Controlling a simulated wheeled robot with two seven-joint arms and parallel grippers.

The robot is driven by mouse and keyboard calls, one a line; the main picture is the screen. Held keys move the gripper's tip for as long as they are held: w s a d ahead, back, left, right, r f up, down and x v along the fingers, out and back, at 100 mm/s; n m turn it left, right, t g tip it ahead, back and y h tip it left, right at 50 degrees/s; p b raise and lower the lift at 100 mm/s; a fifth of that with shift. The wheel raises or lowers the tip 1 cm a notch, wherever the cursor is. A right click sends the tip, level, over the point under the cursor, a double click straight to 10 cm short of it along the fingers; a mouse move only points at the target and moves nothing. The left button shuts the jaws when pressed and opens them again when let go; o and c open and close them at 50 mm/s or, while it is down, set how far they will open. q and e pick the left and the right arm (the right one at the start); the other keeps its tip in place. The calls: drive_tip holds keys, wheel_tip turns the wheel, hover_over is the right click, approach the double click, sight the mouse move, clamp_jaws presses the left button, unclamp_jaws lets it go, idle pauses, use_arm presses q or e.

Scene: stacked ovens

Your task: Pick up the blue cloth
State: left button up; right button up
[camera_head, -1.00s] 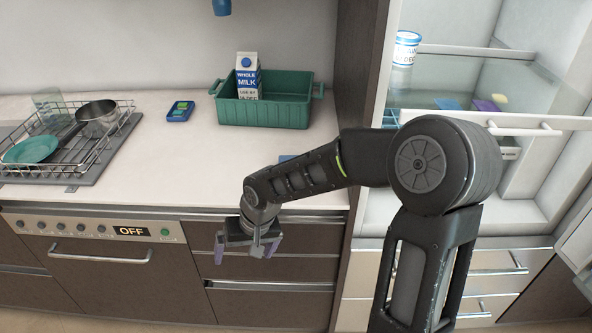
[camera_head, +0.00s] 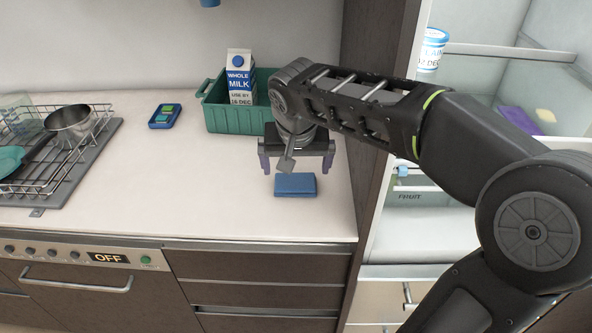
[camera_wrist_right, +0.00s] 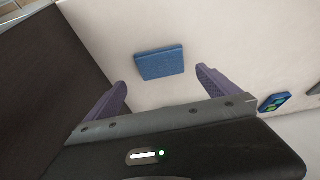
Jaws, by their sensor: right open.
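The blue cloth (camera_head: 295,186) is a small folded rectangle lying flat on the pale countertop, near its right end. It also shows in the right wrist view (camera_wrist_right: 160,64), ahead of and between the two purple fingers. My right gripper (camera_head: 297,165) is open and empty, with its fingers spread wide. It is above the counter just behind the cloth in the head view and does not touch it. My left gripper is not in view.
A green crate (camera_head: 228,119) with a milk carton (camera_head: 240,80) stands behind my right gripper. A tall cabinet panel (camera_head: 378,90) borders the counter at right.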

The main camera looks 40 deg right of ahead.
sight(295, 184)
drive_tip(key=shift+x, duration=1.2)
drive_tip(key=p+x, duration=0.1)
drive_tip(key=x, duration=0.4)
drive_tip(key=shift+a+f, duration=0.1)
drive_tip(key=shift+f, duration=0.05)
drive_tip(key=shift+c, duration=0.2)
